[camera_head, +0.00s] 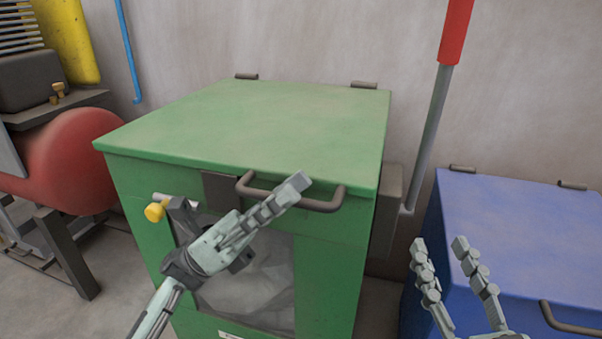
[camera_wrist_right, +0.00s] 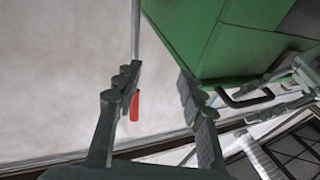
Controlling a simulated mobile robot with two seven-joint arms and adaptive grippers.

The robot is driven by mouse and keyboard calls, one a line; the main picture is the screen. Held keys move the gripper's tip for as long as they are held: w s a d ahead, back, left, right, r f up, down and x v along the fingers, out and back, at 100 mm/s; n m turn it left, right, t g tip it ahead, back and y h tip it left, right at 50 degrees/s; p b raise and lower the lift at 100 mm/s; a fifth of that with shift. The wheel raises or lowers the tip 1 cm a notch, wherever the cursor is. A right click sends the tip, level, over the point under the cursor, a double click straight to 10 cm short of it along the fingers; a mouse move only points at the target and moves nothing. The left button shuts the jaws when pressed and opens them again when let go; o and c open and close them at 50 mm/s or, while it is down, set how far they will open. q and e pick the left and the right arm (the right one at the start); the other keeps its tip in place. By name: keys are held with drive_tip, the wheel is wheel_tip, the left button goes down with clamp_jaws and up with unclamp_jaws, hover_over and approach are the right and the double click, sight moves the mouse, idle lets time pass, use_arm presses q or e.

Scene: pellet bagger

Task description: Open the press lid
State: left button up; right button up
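The green press lid (camera_head: 255,120) lies closed on the green press box (camera_head: 335,265) in the head view. Its dark bar handle (camera_head: 325,205) sticks out from the lid's front edge. It also shows in the right wrist view (camera_wrist_right: 245,102). My left gripper (camera_head: 290,190) is at the handle, its fingers crossing in front of the bar's middle. I cannot tell whether they touch it or how far apart they are. My right gripper (camera_head: 437,243) is open and empty, to the right of the press. Its two fingers show apart in the wrist view (camera_wrist_right: 157,80).
A lever with a red grip (camera_head: 456,35) stands at the press's right side. A blue box (camera_head: 530,215) with a closed lid is at the right. A red tank (camera_head: 75,160) stands at the left. A yellow knob (camera_head: 154,212) is on the press front. The wall is close behind.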

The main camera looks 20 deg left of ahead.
use_arm(q)
drive_tip(key=shift+x, duration=1.55)
use_arm(e)
drive_tip(key=f, duration=0.1)
drive_tip(key=f+g, duration=0.1)
drive_tip(key=d+f, duration=0.1)
drive_tip(key=shift+w+h, duration=0.4)
use_arm(q)
drive_tip(key=shift+c, duration=0.3)
clamp_jaws()
